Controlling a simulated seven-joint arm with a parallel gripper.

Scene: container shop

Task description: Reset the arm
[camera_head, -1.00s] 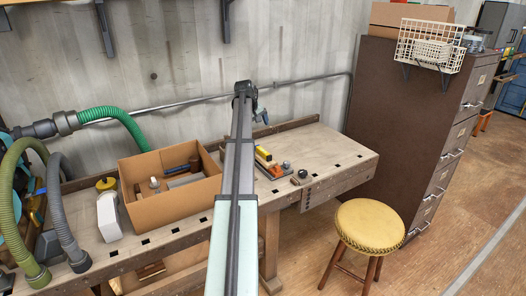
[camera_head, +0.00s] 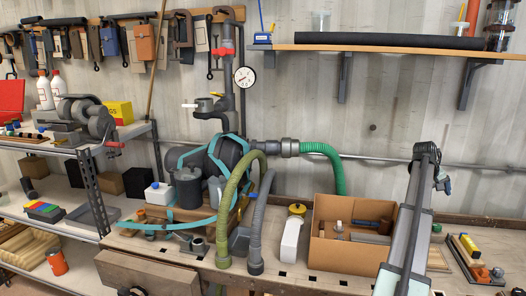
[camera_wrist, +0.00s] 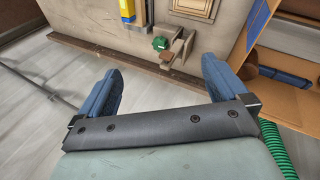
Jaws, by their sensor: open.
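My arm rises from the lower right of the head view. My gripper (camera_head: 444,183) shows small and partly hidden beside the arm's upper end, over the workbench (camera_head: 482,222). In the wrist view my gripper (camera_wrist: 161,64) has its two blue fingers spread wide, with nothing between them. Beyond the fingers, a part with a green knob (camera_wrist: 160,43) and a yellow and blue item (camera_wrist: 127,10) lie on the bench, out of contact.
An open cardboard box (camera_head: 338,256) with tools stands left of the arm. A white bottle (camera_head: 291,240), a green hose (camera_head: 326,158) and a machine with hoses are farther left. Shelving (camera_head: 95,190) fills the left side. A wall shelf (camera_head: 400,47) hangs above.

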